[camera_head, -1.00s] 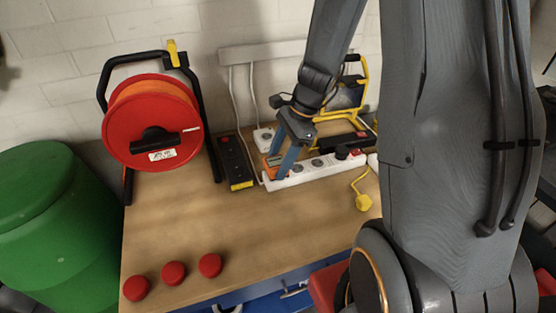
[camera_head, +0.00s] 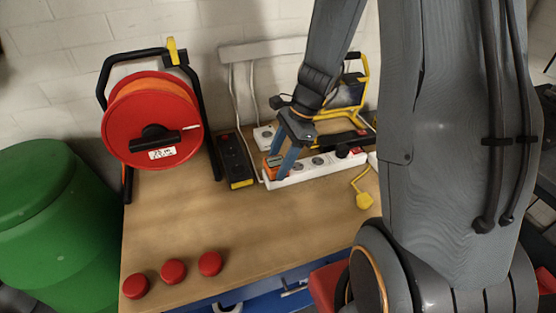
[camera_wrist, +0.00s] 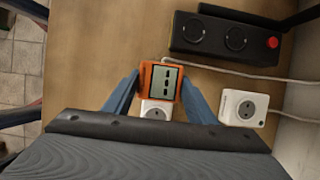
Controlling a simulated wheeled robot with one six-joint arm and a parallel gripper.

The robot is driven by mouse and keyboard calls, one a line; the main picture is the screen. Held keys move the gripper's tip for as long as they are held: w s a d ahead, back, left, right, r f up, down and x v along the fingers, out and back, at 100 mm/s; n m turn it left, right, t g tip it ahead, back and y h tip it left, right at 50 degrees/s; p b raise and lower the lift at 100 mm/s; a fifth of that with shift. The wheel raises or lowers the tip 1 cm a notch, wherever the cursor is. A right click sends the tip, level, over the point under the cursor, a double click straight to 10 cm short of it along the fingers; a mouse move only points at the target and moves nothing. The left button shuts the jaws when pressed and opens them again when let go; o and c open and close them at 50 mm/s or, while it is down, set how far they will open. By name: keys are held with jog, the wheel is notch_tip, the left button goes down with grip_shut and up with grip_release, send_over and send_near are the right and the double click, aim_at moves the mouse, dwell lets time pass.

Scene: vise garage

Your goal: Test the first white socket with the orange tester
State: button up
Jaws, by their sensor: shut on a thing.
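The white power strip (camera_head: 318,169) lies on the workbench, with several round sockets along it. My gripper (camera_head: 279,169) is shut on the orange tester (camera_head: 269,171), at the strip's left end. In the wrist view the tester (camera_wrist: 165,81) sits between both fingers, its grey screen with dark marks facing the camera. A white socket (camera_wrist: 157,109) of the strip shows just beside the tester. The tester's underside is hidden, so I cannot tell whether its pins are fully in a socket.
A single white socket block (camera_head: 264,137) and a black power strip (camera_head: 234,160) lie close behind and left. A yellow plug (camera_head: 364,201) lies right of centre. A red cable reel (camera_head: 135,115) stands left. Red caps (camera_head: 173,272) lie in front; the bench middle is clear.

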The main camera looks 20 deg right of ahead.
jog(key=shift+f, duration=0.2)
jog(key=o, duration=1.1)
jog(key=shift+c, duration=0.2)
jog(key=shift+r, duration=0.1)
jog(key=b+v, duration=0.1)
jog(key=v, duration=0.6)
jog(key=shift+d+r, duration=0.2)
jog(key=shift+r, duration=0.1)
jog(key=s+a+f+n+h+b, duration=0.1)
jog(key=s+n, duration=0.3)
jog(key=n, duration=0.5)
jog(key=s+a+f+n+t+h, duration=0.1)
jog(key=s+a+n+h, duration=0.1)
jog(key=s+n, duration=0.3)
jog(key=n+h, duration=0.1)
jog(key=n, duration=0.3)
jog(key=shift+a+b, duration=0.35)
jog(key=shift+a, duration=0.05)
